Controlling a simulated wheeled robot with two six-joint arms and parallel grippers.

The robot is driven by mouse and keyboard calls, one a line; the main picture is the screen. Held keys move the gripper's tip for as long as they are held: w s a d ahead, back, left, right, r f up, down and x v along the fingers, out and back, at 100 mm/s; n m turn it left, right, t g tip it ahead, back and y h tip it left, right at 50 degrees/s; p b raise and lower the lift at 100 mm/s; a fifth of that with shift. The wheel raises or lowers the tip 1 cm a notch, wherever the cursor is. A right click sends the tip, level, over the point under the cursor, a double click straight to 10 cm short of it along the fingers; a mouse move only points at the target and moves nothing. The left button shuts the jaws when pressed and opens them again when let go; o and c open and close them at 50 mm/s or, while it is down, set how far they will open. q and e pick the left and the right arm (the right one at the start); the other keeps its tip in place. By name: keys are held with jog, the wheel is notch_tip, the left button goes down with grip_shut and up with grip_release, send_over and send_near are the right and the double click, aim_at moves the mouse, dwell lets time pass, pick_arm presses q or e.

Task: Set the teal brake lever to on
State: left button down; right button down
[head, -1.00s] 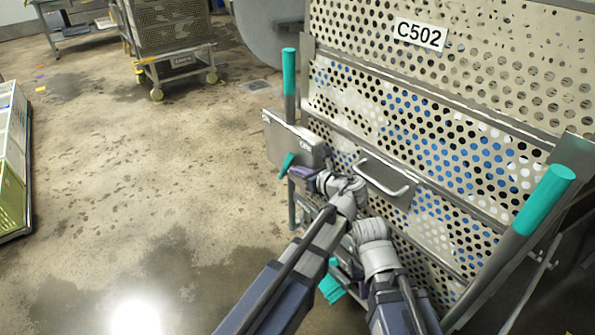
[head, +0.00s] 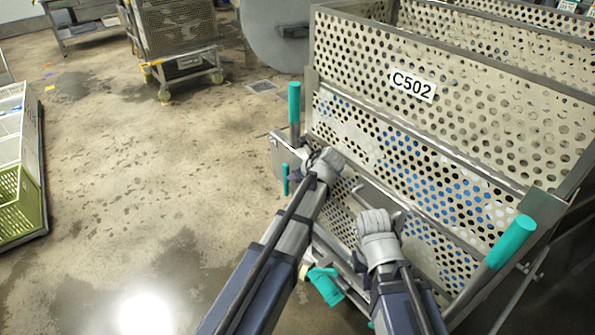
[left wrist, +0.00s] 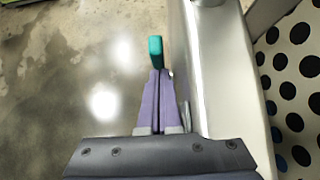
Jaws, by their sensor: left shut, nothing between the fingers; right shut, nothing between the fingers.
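A small teal lever (head: 285,179) sticks out beside a grey metal plate (head: 279,150) at the left end of the cart and looks roughly upright. In the left wrist view the teal lever (left wrist: 155,52) is just beyond the tips of my left gripper (left wrist: 158,75). Its purple fingers are shut with nothing between them; I cannot tell whether they touch the lever. In the head view my left gripper (head: 312,172) is beside the plate, its fingers mostly hidden. My right gripper (head: 373,217) is shut and empty in front of the cart, its fingertips not clearly visible.
The perforated cart (head: 470,150) labelled C502 fills the right side. Teal-gripped posts rise at its left (head: 294,103) and right (head: 511,242). Another teal part (head: 326,285) is low beneath my arms. Open floor lies left, with a green crate (head: 20,205) at the edge.

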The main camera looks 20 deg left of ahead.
aim_at(288, 168)
pick_arm(q)
jog(key=shift+w+a+r+h, duration=0.15)
jog(key=shift+w+a, duration=0.35)
jog(key=shift+a, duration=0.15)
jog(key=shift+w+a+r+h, duration=0.15)
jog(key=shift+w+a, duration=0.35)
jog(key=shift+a, duration=0.15)
pick_arm(e)
jog(key=shift+r, duration=0.75)
